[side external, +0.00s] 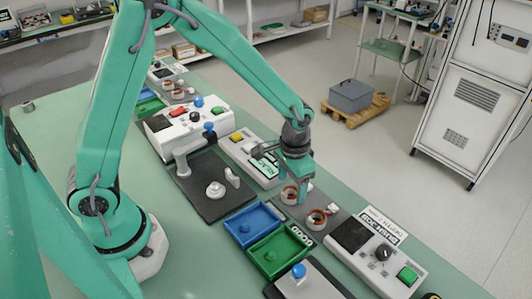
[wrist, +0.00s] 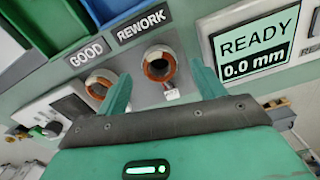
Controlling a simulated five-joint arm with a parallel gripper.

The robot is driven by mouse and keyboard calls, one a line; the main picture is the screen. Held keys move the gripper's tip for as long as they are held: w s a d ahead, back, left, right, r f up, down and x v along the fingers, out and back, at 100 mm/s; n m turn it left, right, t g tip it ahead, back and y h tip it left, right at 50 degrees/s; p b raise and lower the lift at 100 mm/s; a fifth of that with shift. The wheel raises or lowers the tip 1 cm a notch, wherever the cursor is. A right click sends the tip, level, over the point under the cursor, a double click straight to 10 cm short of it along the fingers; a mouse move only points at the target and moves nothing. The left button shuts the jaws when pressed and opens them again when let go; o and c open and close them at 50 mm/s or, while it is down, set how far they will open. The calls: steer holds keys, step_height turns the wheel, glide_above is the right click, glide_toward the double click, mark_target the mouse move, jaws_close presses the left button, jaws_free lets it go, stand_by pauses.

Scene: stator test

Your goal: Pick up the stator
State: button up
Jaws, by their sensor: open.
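Two ring-shaped stators with copper-orange windings sit on a grey pad. One stator (side external: 289,195) is right at my gripper (side external: 297,190) in the side view; the other stator (side external: 317,219) sits nearer the camera. In the wrist view my gripper (wrist: 160,72) is open. The first stator (wrist: 158,65), with a small white connector below it, shows between its two fingers. The second stator (wrist: 100,84) shows just left of the left finger. I cannot tell whether the fingers touch the first stator. Nothing is held.
A blue tray (side external: 234,231) and a green tray (side external: 256,257) lie beside the stators, with GOOD and REWORK labels (wrist: 142,26). A READY display (wrist: 253,47) stands to one side. A control box (side external: 352,236) and a black fixture plate (side external: 191,197) flank the area.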

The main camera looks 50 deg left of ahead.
steer(key=shift+f, duration=1.35)
steer(key=shift+c, duration=0.2)
steer(key=c, duration=1.1)
